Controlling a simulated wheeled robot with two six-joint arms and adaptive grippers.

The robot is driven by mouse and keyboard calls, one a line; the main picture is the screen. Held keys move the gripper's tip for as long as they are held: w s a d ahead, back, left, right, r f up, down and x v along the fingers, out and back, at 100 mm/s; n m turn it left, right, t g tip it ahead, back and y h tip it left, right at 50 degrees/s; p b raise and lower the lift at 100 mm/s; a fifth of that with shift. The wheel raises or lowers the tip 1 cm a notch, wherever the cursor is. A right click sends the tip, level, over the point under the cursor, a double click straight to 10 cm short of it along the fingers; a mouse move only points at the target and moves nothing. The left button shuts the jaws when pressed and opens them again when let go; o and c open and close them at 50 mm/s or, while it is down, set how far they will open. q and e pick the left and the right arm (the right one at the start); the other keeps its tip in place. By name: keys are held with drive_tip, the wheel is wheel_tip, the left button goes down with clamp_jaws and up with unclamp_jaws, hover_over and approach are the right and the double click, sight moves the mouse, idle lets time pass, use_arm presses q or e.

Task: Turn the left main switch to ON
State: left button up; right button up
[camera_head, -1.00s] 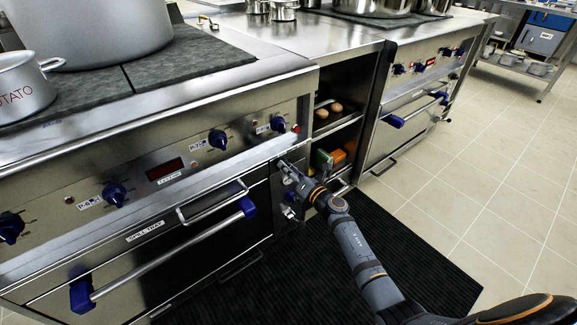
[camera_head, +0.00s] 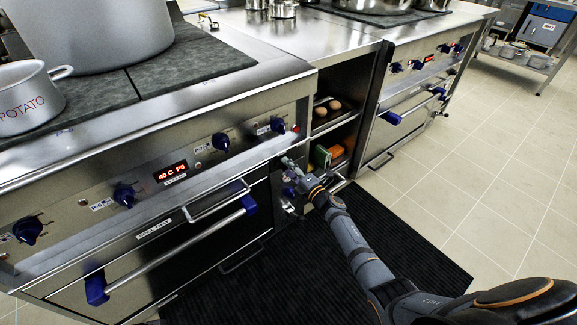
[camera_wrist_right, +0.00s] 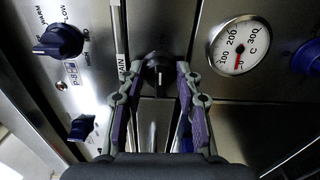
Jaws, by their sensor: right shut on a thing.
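The left main switch is a dark knob (camera_wrist_right: 157,78) with a pale line, on the steel front at the right end of the left range. In the right wrist view it sits between the fingers of my right gripper (camera_wrist_right: 158,88), which is shut on it. A label ending in "AIN" (camera_wrist_right: 122,68) is partly hidden beside it. In the head view my right gripper (camera_head: 291,170) is at this panel and hides the knob. The display (camera_head: 171,172) on the left range is lit red and reads about "40 C P6". My left gripper is not in view.
Blue knobs (camera_head: 221,142) line the range front. A round temperature gauge (camera_wrist_right: 239,45) is near the fingers. A black mat (camera_head: 300,255) covers the floor.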

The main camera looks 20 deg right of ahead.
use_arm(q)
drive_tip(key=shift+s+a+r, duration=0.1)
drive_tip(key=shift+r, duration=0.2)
use_arm(e)
drive_tip(key=shift+m, duration=0.4)
drive_tip(key=o, duration=1.1)
drive_tip(key=v, duration=1.2)
drive_tip(key=shift+d, duration=0.1)
